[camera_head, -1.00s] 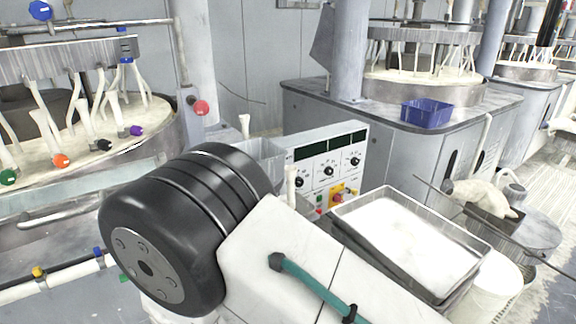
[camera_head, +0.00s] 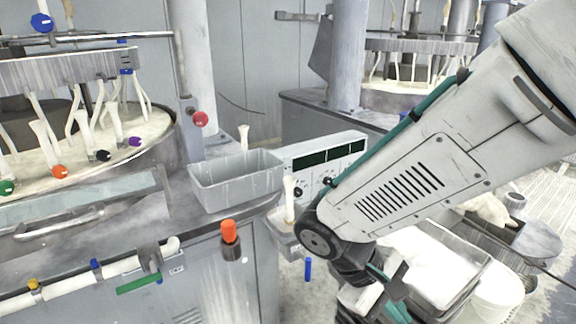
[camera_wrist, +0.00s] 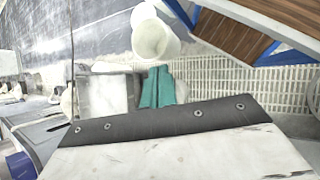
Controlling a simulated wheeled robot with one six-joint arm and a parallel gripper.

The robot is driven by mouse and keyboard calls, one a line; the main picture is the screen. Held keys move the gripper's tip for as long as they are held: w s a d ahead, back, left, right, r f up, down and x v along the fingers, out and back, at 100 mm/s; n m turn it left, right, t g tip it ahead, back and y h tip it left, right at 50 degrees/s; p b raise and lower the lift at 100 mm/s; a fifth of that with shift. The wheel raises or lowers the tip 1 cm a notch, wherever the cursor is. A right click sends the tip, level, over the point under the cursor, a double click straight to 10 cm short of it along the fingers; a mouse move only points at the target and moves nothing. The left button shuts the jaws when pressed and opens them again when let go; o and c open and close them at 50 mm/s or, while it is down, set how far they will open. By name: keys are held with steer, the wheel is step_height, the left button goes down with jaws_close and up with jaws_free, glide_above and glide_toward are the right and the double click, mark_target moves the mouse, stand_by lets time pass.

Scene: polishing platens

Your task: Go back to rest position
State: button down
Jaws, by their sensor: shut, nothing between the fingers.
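My gripper (camera_wrist: 157,88) shows in the wrist view as two teal fingers side by side, just beyond a pale body with a dark edge. They are shut and nothing shows between them. In the head view my arm comes in from the upper right and bends down at a dark joint near the middle. Its end hangs low at the bottom, in front of a metal tray, and the fingertips cannot be made out there.
A grey bin (camera_head: 238,182) sits left of a control panel (camera_head: 326,160). The metal tray (camera_head: 478,262) with white contents lies behind my arm, beside a white bucket (camera_head: 503,290). A polishing machine (camera_head: 75,190) with coloured knobs fills the left.

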steer(key=s+d+r+m+t+y, duration=0.2)
steer(key=s+d+r+m+y, duration=0.1)
steer(key=r, duration=0.3)
steer(key=s+d+r+m+t+y, duration=0.1)
steer(key=s+d+r+m+y, duration=0.2)
steer(key=d+r+m+y, duration=0.1)
step_height(320, 180, up, 2)
steer(key=shift+s+d+r+t, duration=0.1)
steer(key=shift+s+d+t, duration=0.25)
steer(key=shift+d, duration=0.4)
steer(key=shift+w, duration=0.1)
